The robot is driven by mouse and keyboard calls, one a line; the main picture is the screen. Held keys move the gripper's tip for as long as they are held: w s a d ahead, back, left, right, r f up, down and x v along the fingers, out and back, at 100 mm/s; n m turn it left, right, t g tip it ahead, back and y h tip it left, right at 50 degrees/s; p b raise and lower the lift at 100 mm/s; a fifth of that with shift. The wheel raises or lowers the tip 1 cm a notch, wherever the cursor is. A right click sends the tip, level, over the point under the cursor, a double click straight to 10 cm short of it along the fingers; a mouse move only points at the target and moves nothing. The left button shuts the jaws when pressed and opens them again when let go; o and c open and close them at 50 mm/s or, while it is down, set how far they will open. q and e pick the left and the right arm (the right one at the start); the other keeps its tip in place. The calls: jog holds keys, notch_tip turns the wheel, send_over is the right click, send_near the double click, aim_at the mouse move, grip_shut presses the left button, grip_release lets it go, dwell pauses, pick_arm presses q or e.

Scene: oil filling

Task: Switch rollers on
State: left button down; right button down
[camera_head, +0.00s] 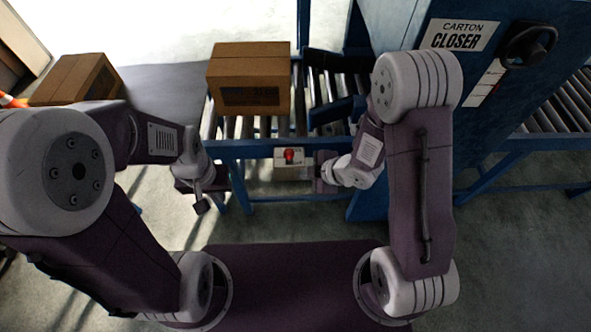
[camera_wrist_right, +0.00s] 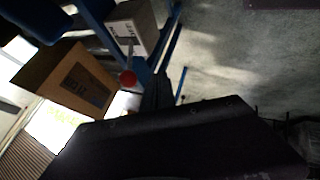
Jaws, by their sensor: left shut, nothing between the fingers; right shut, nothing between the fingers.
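A small light box with a red knob (camera_head: 289,155) is fixed to the front rail of the roller conveyor (camera_head: 237,128). In the right wrist view the red knob (camera_wrist_right: 127,77) sits on the end of a thin lever standing out from the grey box (camera_wrist_right: 140,22). My right gripper (camera_head: 318,177) is shut and empty, just right of the box in the head view. It seems close to the box, but I cannot tell whether it touches. My left gripper (camera_head: 203,203) is shut and empty, left of the box and in front of the conveyor.
A brown carton (camera_head: 248,66) rests on the rollers behind the box. Another carton (camera_head: 75,80) stands on a grey surface at the left. A blue carton closer machine (camera_head: 440,130) stands right of the box. Open floor lies in front of the conveyor.

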aim_at(289, 158)
jog(key=shift+w+a+f+p, duration=0.25)
jog(key=shift+w+a, duration=0.15)
jog(key=shift+w, duration=0.45)
jog(key=shift+w+a+f+p, duration=0.3)
jog(key=shift+w+a, duration=0.1)
jog(key=shift+w, duration=0.5)
jog(key=shift+w+a+f+p, duration=0.25)
jog(key=shift+w+a, duration=0.15)
jog(key=shift+w, duration=0.45)
jog(key=shift+r, duration=0.1)
